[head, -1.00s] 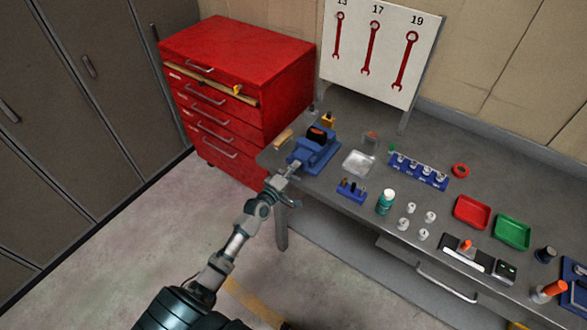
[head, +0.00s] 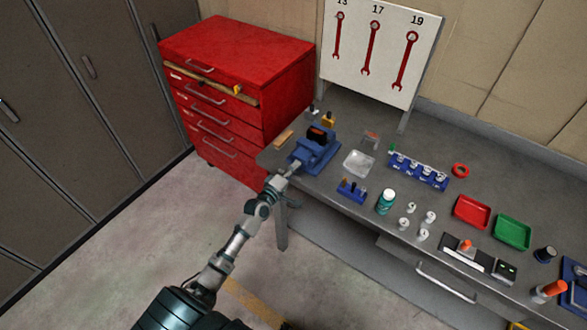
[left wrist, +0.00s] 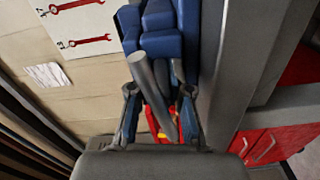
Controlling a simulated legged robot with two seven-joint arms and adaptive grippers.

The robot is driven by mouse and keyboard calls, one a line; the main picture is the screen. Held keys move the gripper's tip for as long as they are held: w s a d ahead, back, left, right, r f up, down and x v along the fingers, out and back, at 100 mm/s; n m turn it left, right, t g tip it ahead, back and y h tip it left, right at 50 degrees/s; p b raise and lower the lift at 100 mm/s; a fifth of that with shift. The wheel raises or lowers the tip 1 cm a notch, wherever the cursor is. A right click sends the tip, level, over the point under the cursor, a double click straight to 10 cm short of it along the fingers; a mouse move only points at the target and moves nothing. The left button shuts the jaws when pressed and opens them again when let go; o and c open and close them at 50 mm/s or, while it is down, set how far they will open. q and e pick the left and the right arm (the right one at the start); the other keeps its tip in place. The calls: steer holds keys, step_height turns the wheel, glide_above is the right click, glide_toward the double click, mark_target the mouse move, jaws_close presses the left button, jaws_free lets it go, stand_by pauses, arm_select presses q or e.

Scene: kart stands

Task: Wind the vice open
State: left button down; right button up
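The blue vice (head: 316,150) stands at the left end of the grey workbench. Its blue body (left wrist: 150,40) fills the top middle of the left wrist view, and a grey metal bar (left wrist: 148,85), which looks like its handle, points toward my wrist. My left gripper (head: 288,172) is at the vice's front side. In the left wrist view its two fingers (left wrist: 159,95) are apart, with the bar between them and nearer the left finger; a gap shows on the right. I cannot tell whether the bar touches a finger. My right gripper is not in view.
A red drawer cabinet (head: 238,85) stands left of the bench. Near the vice are a clear tray (head: 359,163), a blue holder (head: 352,191) and a teal-labelled bottle (head: 386,202). Red (head: 472,212) and green (head: 512,232) trays lie farther right. The floor in front is open.

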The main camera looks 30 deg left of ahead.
arm_select(q)
steer(key=c, duration=1.1)
jaws_free()
steer(key=shift+s+d+f, duration=0.1)
steer(key=shift+d+f, duration=0.15)
steer(key=shift+f, duration=0.2)
steer(key=shift+r, duration=0.15)
steer(key=shift+r, duration=0.1)
steer(key=s+a, duration=0.1)
steer(key=s, duration=1)
steer(key=shift+s, duration=0.4)
